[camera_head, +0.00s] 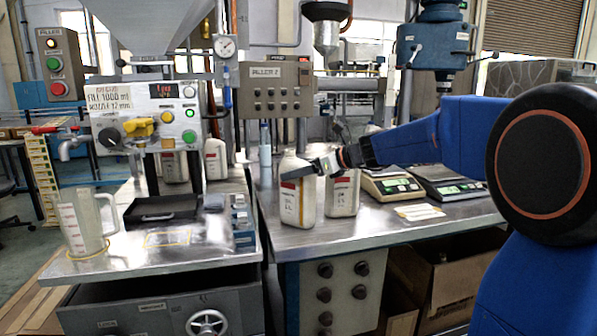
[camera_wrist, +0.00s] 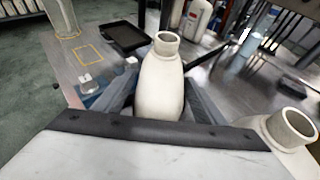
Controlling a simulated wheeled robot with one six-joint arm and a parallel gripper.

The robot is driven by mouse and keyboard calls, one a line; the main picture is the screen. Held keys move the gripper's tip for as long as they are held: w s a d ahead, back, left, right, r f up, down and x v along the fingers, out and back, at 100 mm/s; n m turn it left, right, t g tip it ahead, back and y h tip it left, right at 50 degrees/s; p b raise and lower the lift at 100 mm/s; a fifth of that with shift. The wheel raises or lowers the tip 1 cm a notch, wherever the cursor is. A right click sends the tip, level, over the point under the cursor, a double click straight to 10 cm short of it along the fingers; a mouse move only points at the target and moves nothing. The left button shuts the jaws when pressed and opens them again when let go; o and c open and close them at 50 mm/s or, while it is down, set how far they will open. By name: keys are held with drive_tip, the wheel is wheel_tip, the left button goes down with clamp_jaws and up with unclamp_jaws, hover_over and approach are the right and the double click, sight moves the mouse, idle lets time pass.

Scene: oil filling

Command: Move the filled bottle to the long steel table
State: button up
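A cream bottle with a red and white label (camera_head: 297,205) is upright near the left end of the long steel table (camera_head: 385,232). I cannot tell whether its base touches the top. My gripper (camera_head: 322,166) reaches it from the right. In the wrist view the bottle, open-necked and uncapped (camera_wrist: 163,85), is between the two dark fingers (camera_wrist: 162,100), which appear to press on both sides. Its contents are not visible. A second similar bottle (camera_head: 343,195) stands just right of it, and its open neck shows at the lower right of the wrist view (camera_wrist: 290,128).
Two scales (camera_head: 392,186) and a paper sheet (camera_head: 420,212) are on the long table to the right. A light-blue bottle (camera_head: 265,150) stands behind. The filling bench (camera_head: 190,258) at left holds a clear jug (camera_head: 82,228) and a black tray (camera_head: 165,208). A narrow gap separates bench and table.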

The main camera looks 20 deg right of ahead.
drive_tip(key=shift+r, duration=0.1)
drive_tip(key=v, duration=1.2)
drive_tip(key=s+a+f+n+g+h, duration=0.25)
drive_tip(key=s+f+n, duration=0.4)
drive_tip(key=s, duration=0.35)
drive_tip(key=s+a+f+n+g+h, duration=0.2)
drive_tip(key=s+a+f+n, duration=0.2)
drive_tip(key=s+f+n, duration=0.4)
drive_tip(key=s+d+f+n+h, duration=0.2)
drive_tip(key=s+f+n, duration=0.4)
drive_tip(key=s, duration=0.2)
drive_tip(key=s+d+f+n+h, duration=0.3)
drive_tip(key=s+f+n, duration=0.2)
drive_tip(key=s, duration=0.4)
drive_tip(key=shift+s+d+f+n, duration=0.25)
drive_tip(key=shift+f+n, duration=0.1)
drive_tip(key=shift+n, duration=0.4)
